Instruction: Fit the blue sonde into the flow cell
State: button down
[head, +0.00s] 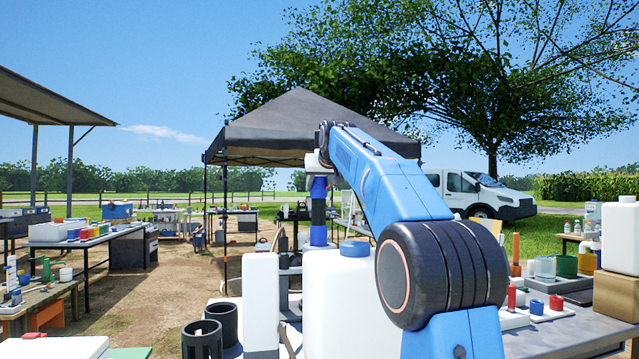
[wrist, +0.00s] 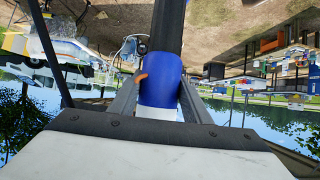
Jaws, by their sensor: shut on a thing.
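The blue sonde (head: 318,190) hangs roughly upright below my gripper (head: 319,170) in the head view, with a blue upper part, a dark middle and a blue lower end. In the wrist view the sonde (wrist: 160,85) sits between the two fingers of my gripper (wrist: 158,97), which is shut on its blue section. Its dark shaft runs away from the fingers. I cannot make out the flow cell for certain; white containers cover part of the bench below the sonde.
A large white container (head: 335,300) with a blue cap and a tall white one (head: 260,300) stand in front of the sonde. Black open cylinders (head: 203,340) are at lower left. Racks and bottles crowd the right bench (head: 575,330). Open ground (head: 150,290) lies left.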

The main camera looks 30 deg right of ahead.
jog(key=c, duration=1)
grip_release()
jog(key=shift+r, duration=0.1)
jog(key=v, duration=1.2)
jog(key=shift+s, duration=0.1)
